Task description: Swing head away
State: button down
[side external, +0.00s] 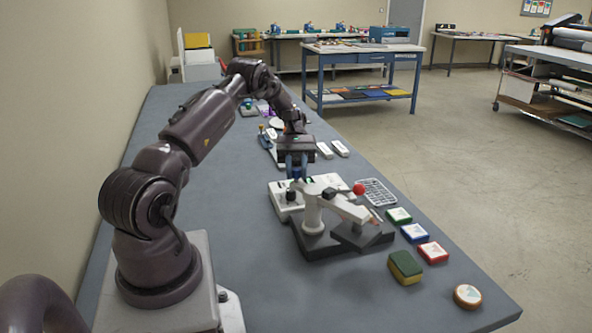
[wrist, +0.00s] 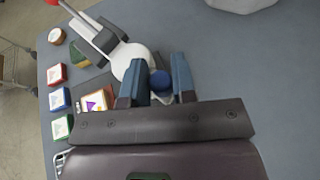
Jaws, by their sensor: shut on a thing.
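A small swing-head press stands on the bench, with a dark base (side external: 323,240), a white column (side external: 312,212) and a lever arm ending in a red ball (side external: 359,189). Its column also shows in the wrist view (wrist: 128,58). The gripper (wrist: 159,82) is shut on this knob. A card with a coloured print (wrist: 97,100) lies beside the column in the wrist view. The gripper body hides much of the press there.
Green (side external: 398,215), blue (side external: 414,233) and red (side external: 433,252) square blocks lie right of the press. A green-yellow sponge (side external: 405,268) and a round tin (side external: 467,296) lie nearer the front. A grey grid tray (side external: 377,192) sits behind.

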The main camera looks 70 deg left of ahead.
jog(key=c, duration=0.9)
grip_release()
jog(key=shift+c, duration=0.2)
jog(key=shift+r, duration=0.65)
jog(key=shift+s+r, duration=0.2)
jog(key=shift+r, duration=0.95)
jog(key=s+d+r, duration=0.9)
jog(key=s, duration=0.1)
jog(key=shift+s+r, duration=0.15)
jog(key=shift+r, duration=0.05)
jog(key=shift+d, duration=0.1)
